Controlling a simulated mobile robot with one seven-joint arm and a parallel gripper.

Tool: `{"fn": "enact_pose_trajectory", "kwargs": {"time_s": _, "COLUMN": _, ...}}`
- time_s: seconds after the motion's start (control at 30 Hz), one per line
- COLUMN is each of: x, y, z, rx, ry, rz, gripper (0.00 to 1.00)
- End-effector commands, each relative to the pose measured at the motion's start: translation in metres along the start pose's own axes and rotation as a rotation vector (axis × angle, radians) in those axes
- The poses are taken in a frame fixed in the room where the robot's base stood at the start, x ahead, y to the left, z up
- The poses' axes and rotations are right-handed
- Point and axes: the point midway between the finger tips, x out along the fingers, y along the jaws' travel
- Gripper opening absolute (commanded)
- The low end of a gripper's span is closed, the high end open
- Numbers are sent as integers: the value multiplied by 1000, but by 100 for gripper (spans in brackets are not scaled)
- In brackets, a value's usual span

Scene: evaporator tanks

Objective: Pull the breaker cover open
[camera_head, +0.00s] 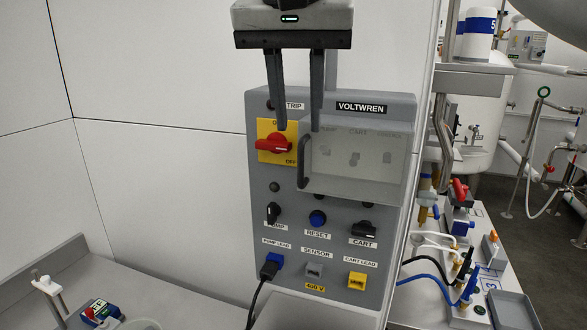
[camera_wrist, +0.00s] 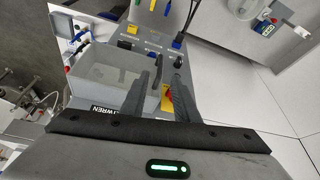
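The breaker cover (camera_head: 370,178) is a clear, boxy panel on the upper right of the grey VOLTWREN control panel (camera_head: 378,104). It sits over several small breakers, and a dark upright handle (camera_head: 304,163) is on its left edge. In the wrist view, the cover (camera_wrist: 105,72) is left of my fingers. My gripper (camera_head: 299,127) points down at the panel, with its two dark fingers apart and nothing seen between them. In the head view, the fingertips are just above the handle.
A red rotary switch (camera_head: 273,143) on a yellow plate is just left of the handle, close to one finger. Knobs, a blue reset button (camera_head: 317,218) and lead sockets are below. A steel bench (camera_head: 462,300) with cables is at right. White wall is at left.

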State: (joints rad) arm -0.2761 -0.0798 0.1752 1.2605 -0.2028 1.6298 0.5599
Motion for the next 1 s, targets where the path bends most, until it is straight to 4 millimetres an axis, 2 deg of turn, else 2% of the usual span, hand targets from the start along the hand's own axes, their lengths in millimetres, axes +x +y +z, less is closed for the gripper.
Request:
{"fn": "enact_pose_trajectory", "kwargs": {"time_s": 0.03, "x": 14, "y": 1, "z": 2, "rx": 1, "ry": -3, "rz": 2, "gripper": 28}}
{"fn": "enact_pose_trajectory", "kwargs": {"time_s": 0.2, "x": 51, "y": 1, "z": 2, "rx": 0, "ry": -2, "rz": 2, "gripper": 28}}
{"fn": "enact_pose_trajectory", "kwargs": {"time_s": 0.43, "x": 87, "y": 1, "z": 0, "rx": 0, "ry": -1, "rz": 1, "gripper": 28}}
{"fn": "enact_pose_trajectory", "kwargs": {"time_s": 0.6, "x": 99, "y": 0, "z": 0, "rx": 0, "ry": 0, "rz": 0, "gripper": 28}}
{"fn": "enact_pose_trajectory", "kwargs": {"time_s": 0.9, "x": 101, "y": 0, "z": 0, "rx": 0, "ry": 1, "rz": 0, "gripper": 28}}
{"fn": "enact_pose_trajectory", "kwargs": {"time_s": 1.0, "x": 101, "y": 0, "z": 0, "rx": 0, "ry": 1, "rz": 0, "gripper": 13}}
